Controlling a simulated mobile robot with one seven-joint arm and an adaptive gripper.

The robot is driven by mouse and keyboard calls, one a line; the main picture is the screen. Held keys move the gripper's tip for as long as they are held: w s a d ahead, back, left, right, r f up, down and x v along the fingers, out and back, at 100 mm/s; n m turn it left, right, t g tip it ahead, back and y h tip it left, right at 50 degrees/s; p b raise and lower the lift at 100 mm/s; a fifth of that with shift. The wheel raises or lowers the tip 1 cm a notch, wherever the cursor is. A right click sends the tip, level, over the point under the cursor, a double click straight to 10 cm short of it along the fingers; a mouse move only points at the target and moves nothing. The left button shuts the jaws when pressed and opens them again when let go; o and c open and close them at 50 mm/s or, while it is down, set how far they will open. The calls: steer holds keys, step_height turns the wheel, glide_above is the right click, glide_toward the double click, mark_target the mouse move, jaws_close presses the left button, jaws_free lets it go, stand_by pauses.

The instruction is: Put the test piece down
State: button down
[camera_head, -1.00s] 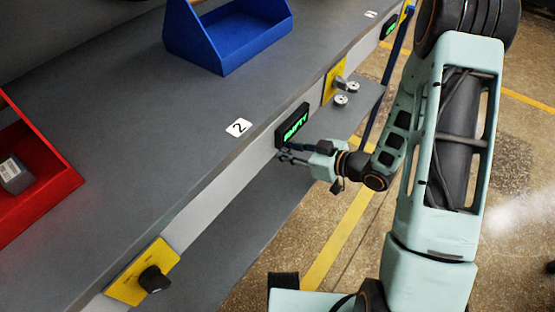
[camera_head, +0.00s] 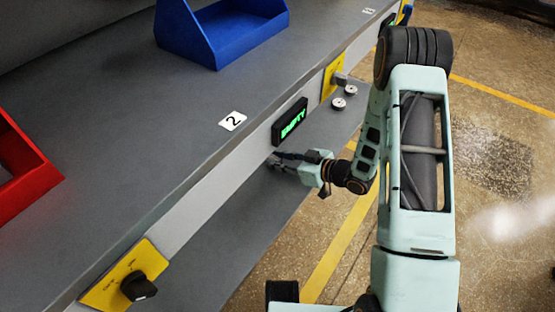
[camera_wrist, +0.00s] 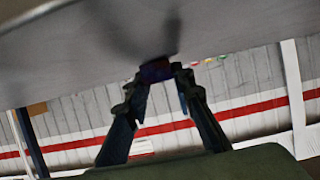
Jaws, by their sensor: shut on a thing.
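In the head view the piece is too small to make out.
A blue open tray (camera_head: 225,40) stands at the back and a red tray (camera_head: 25,165) at the left. A yellow plate with a black knob (camera_head: 138,286) is on the front. A lower grey shelf (camera_head: 215,250) runs beneath.

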steer(key=shift+f, duration=0.1)
steer(key=c, duration=1.7)
jaws_free()
steer(key=shift+o, duration=0.2)
steer(key=shift+r, duration=0.25)
steer(key=p+v, duration=0.3)
steer(key=v, duration=0.9)
steer(key=shift+f, duration=0.15)
steer(key=shift+d, duration=0.1)
